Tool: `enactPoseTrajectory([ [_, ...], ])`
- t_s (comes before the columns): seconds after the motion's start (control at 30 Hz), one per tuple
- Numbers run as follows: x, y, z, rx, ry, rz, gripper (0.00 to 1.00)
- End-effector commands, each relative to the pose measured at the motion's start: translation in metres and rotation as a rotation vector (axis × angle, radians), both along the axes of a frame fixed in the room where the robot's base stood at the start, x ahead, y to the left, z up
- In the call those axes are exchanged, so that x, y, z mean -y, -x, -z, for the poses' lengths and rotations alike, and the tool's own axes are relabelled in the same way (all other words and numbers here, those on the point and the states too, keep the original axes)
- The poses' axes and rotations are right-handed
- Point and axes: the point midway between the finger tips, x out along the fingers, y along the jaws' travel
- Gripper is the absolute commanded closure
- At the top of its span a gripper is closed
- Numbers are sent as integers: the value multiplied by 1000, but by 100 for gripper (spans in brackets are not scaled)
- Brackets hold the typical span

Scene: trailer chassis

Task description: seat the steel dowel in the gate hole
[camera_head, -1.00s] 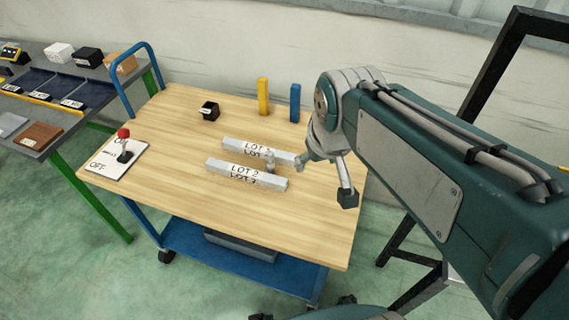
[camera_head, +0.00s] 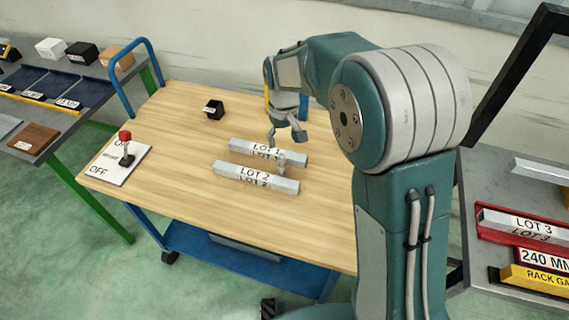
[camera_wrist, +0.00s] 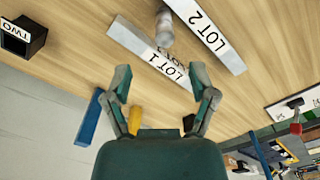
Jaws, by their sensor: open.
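A grey steel dowel (camera_head: 282,161) stands between two pale bars, LOT 1 (camera_head: 240,147) and LOT 2 (camera_head: 240,174), near their right ends on the wooden cart top. In the wrist view the dowel (camera_wrist: 165,26) is at the top, between the bars. My gripper (camera_head: 286,137) is above the table, just behind LOT 1 in the head view. In the wrist view my gripper (camera_wrist: 160,78) has its fingers spread and empty, with the dowel beyond the fingertips, apart from them. I cannot pick out the gate hole in either view.
A blue post (camera_wrist: 88,118) and a yellow post (camera_wrist: 135,119) stand behind. A red-knobbed lever (camera_head: 126,148) is at left. A grey bench (camera_head: 530,160) is at right.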

Motion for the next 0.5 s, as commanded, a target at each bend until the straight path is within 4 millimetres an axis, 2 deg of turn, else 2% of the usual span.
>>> enactPoseTrajectory([
  [0.17,-1,-1,16,-6,1,-4,26],
  [0.4,-3,-1,53,-5,3,-3,26],
  [0.5,-3,-1,59,-5,2,-3,26],
])
